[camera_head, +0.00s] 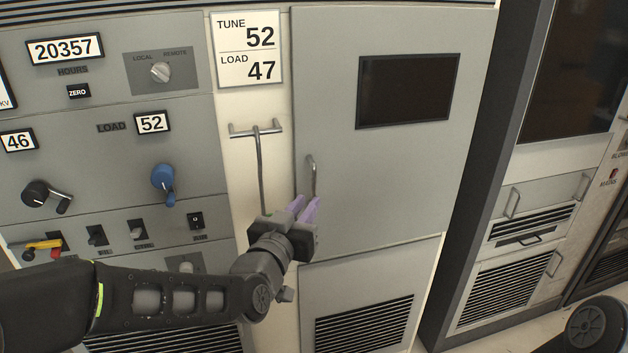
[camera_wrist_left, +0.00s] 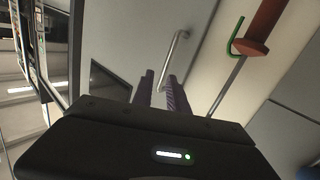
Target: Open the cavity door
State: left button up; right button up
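The cavity door (camera_head: 400,180) is a tall grey panel with a dark window in its upper right; it looks shut. Its upright metal handle (camera_head: 312,170) is at the left edge. In the left wrist view the handle (camera_wrist_left: 176,50) runs down from the top to between my fingertips. My left gripper (camera_head: 306,205) has purple fingers and is at the handle's lower end. In the left wrist view the fingers of my left gripper (camera_wrist_left: 161,76) are apart, with a gap. I cannot tell whether they touch the handle. My right gripper is not in view.
A metal rod (camera_head: 261,170) hangs from a bracket just left of the door, close to my gripper. Control panels with a blue knob (camera_head: 163,178) and a black crank (camera_head: 38,193) stand left. A vented panel (camera_head: 365,322) is below. Another rack (camera_head: 525,220) stands at right.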

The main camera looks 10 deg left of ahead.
aim_at(313, 183)
pick_arm(q)
jog(key=shift+w+a+r+m+t+y, duration=0.2)
jog(key=shift+a+r+m+t+y, duration=0.1)
jog(key=shift+a+r+t, duration=0.15)
jog(key=shift+w+d+p, duration=0.25)
jog(key=shift+w, duration=1.7)
jog(key=shift+w+d+p, duration=0.2)
jog(key=shift+w, duration=1.75)
grip_shut()
